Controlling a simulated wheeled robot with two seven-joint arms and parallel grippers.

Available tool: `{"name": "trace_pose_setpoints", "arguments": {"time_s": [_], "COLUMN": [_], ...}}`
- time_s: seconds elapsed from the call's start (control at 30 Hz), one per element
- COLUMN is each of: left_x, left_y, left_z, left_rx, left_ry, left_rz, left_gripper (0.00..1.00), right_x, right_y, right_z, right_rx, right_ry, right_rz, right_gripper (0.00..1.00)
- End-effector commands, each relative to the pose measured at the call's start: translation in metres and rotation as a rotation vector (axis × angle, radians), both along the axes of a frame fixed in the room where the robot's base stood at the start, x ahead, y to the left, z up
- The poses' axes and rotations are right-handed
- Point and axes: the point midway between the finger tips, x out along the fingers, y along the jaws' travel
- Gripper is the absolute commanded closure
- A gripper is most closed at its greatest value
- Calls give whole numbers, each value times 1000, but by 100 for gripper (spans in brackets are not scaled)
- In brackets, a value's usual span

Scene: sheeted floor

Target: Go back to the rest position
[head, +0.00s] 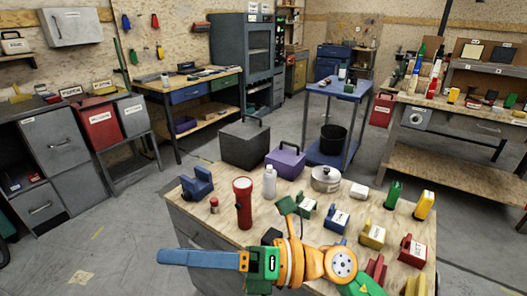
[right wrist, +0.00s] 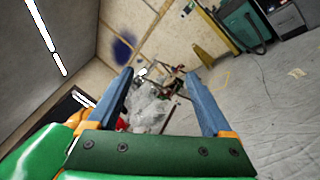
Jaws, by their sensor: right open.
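My right gripper (head: 195,260) reaches in from the lower right of the head view and points left, by the near side of the wooden workbench (head: 215,222). Its blue fingers stand apart with nothing between them in the right wrist view (right wrist: 158,78). In the head view the fingers overlap, and one mostly hides the other. My left gripper is in neither view.
The workbench bears a red flashlight (head: 243,203), a white bottle (head: 269,181), a pot (head: 325,179), a purple box (head: 286,162) and several small tools. A dark case (head: 244,142) stands behind. Grey floor (head: 105,245) is clear at left.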

Motion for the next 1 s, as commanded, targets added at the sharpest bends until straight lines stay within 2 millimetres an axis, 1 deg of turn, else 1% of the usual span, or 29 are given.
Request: {"name": "trace_pose_setpoints", "arguments": {"time_s": [0.03,0.07,0.1,0.13,0.17,0.2,0.23,0.27,0.3,0.37,0.4,0.47,0.5,0.57,0.6,0.67,0.7,0.77,0.8,0.87,0.9,0.97,1.0], "left_x": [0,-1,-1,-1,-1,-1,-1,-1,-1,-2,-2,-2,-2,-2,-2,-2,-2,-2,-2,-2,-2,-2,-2], "left_y": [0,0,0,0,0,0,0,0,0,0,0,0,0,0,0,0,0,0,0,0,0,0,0], "left_z": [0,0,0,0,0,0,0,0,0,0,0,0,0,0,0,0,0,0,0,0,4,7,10], "left_rx": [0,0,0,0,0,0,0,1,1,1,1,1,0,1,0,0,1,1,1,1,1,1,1], "left_ry": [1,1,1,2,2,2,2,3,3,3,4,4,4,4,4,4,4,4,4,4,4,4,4], "left_rz": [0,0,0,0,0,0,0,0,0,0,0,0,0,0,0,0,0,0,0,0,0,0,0], "left_gripper": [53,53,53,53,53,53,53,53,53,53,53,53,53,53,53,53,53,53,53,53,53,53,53], "right_x": [17,36,64,84,100,117,126,130,129,117,104,81,65,38,20,-7,-26,-53,-72,-100,-96,-92,-92], "right_y": [-15,-33,-66,-92,-117,-149,-170,-190,-212,-237,-248,-260,-265,-270,-272,-273,-274,-273,-272,-271,-270,-270,-269], "right_z": [29,44,52,47,35,11,-11,-37,-72,-123,-153,-192,-214,-241,-256,-274,-285,-297,-304,-312,-323,-340,-353], "right_rx": [224,370,552,665,760,864,927,979,1031,1077,1089,1091,1083,1059,1037,998,966,914,-864,-751,-741,-728,-718], "right_ry": [165,287,463,595,722,887,1007,1123,1274,1478,1597,1756,1850,1977,2056,2164,2233,2331,-2369,-2314,-2310,-2304,-2298], "right_rz": [-109,-196,-329,-429,-527,-654,-749,-842,-963,-1125,-1221,-1349,-1425,-1530,-1592,-1680,-1736,-1814,1847,1808,1810,1813,1815], "right_gripper": [16,16,16,16,16,16,16,16,16,16,16,16,16,16,16,16,16,16,16,16,16,16,16]}}
